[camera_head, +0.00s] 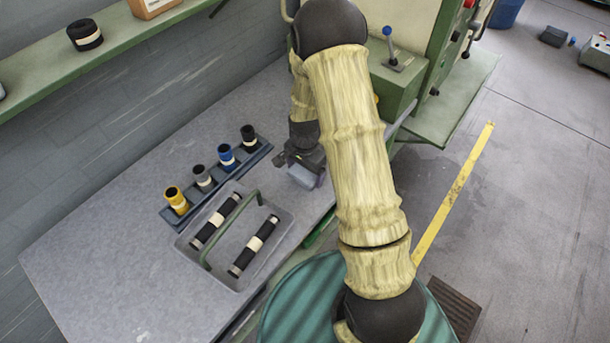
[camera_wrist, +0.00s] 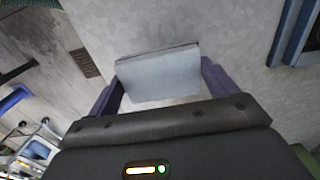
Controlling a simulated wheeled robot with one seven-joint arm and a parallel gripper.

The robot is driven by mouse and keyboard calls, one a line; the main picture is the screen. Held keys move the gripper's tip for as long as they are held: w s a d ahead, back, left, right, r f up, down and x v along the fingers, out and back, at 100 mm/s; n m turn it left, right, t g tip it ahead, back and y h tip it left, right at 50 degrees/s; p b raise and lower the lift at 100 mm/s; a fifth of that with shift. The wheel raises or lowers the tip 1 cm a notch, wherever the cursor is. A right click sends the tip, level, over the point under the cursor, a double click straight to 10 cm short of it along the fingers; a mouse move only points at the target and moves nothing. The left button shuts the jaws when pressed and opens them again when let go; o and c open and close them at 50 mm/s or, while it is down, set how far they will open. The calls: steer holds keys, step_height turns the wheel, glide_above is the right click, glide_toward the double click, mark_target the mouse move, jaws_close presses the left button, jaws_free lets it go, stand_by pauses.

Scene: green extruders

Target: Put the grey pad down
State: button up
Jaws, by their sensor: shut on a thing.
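My gripper (camera_head: 316,179) is over the right part of the grey table (camera_head: 110,240), to the right of the tray and rack. It is shut on the grey pad (camera_head: 303,177), a light grey block. In the wrist view the pad (camera_wrist: 160,75) sits between the two purple fingers of my gripper (camera_wrist: 158,88), with the table top behind it. A thin dark line shows along the pad's far edge. I cannot tell whether the pad touches the table. My arm hides part of the table's right side.
A grey tray (camera_head: 283,228) with a green handle holds two dark cylinders. Behind it a blue rack (camera_head: 215,180) holds several upright cylinders with coloured tops. A green machine (camera_head: 396,92) stands at the back right. The left of the table is clear.

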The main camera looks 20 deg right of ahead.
mark_target(305, 173)
steer(key=shift+f, duration=1.4)
steer(key=shift+f, duration=0.2)
steer(key=o, duration=1.1)
steer(key=shift+c, duration=0.2)
steer(key=shift+r, duration=0.1)
step_height(305, 173, up, 12)
steer(key=b, duration=0.1)
steer(key=shift+b, duration=0.4)
steer(key=shift+r, duration=0.1)
